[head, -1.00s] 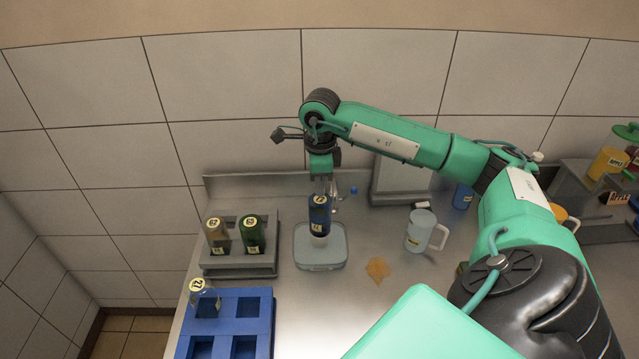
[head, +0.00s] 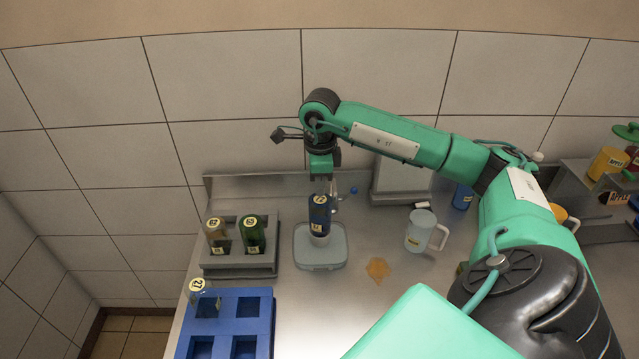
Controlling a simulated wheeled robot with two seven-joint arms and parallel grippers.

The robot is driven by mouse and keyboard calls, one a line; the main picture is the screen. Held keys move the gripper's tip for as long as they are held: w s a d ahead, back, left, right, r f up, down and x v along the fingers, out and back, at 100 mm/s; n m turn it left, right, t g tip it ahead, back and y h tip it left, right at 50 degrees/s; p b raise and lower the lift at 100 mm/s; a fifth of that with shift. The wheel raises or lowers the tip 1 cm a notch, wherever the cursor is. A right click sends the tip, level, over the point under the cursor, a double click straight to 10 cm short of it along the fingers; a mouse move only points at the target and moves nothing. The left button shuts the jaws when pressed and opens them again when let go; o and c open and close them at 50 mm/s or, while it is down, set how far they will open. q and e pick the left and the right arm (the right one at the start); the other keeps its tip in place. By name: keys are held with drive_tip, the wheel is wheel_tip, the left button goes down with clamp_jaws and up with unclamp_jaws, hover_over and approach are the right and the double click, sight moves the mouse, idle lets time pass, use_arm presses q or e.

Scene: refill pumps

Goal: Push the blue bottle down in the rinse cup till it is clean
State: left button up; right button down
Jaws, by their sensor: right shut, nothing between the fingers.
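The blue bottle (head: 319,216) stands upright with its lower end at the white rinse cup (head: 319,240), which sits in a shallow grey tray (head: 320,265). A yellow label is on the bottle's top and another on its side. My right gripper (head: 320,190) points down right above the bottle's top, at or very near it. Its fingers are small here and partly hidden; it is shut with nothing between the fingers. I cannot tell whether it touches the bottle. My left gripper is not in view.
A grey rack (head: 238,262) with a brown and a green bottle stands left of the tray. A blue crate (head: 232,306) with one clear bottle is at the front left. A white mug (head: 421,232) and an orange spill (head: 378,269) are to the right.

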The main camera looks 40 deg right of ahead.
sight(320, 200)
drive_tip(key=shift+f+b, duration=1.6)
drive_tip(key=shift+f, duration=0.25)
drive_tip(key=shift+r, duration=0.1)
drive_tip(key=shift+r+p, duration=1.45)
drive_tip(key=shift+r, duration=1.05)
drive_tip(key=shift+f, duration=0.1)
